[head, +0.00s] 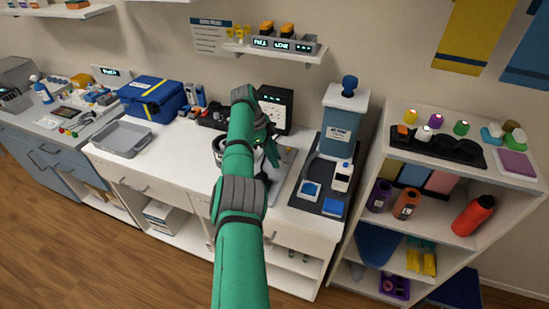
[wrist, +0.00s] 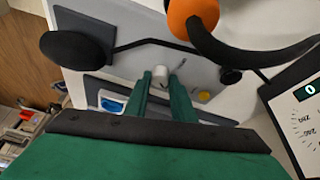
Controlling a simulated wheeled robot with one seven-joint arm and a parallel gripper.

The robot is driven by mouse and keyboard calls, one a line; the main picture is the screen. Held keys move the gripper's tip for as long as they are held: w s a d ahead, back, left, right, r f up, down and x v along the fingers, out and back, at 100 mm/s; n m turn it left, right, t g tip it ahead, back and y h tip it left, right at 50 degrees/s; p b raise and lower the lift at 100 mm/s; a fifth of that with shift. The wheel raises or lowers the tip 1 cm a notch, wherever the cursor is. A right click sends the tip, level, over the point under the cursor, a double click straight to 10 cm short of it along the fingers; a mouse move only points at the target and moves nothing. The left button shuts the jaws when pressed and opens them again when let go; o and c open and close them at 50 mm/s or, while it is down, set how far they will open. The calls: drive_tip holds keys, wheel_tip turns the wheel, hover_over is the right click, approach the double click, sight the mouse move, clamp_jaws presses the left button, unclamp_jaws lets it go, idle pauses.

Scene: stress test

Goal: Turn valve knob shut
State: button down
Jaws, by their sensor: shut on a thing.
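In the wrist view my gripper (wrist: 161,82) has its two green fingers on either side of a small pale cylindrical knob (wrist: 159,73). It is shut on this knob, which stands on a grey panel (wrist: 130,70). I cannot tell how far the knob is turned. In the head view my green arm covers most of the work spot. Part of my gripper (head: 270,152) and the edge of the grey panel (head: 285,168) show to the right of the arm.
A black oval pad (wrist: 77,47) and an orange part (wrist: 192,16) with a black curved bar stand close around my gripper. A display box (head: 275,105) stands behind. A blue-grey dispenser (head: 338,130) stands right, a grey tray (head: 121,139) left.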

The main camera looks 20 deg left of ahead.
drive_tip(key=shift+d, duration=0.15)
idle(0.4)
drive_tip(key=c, duration=1.5)
unclamp_jaws()
drive_tip(key=shift+w, duration=0.1)
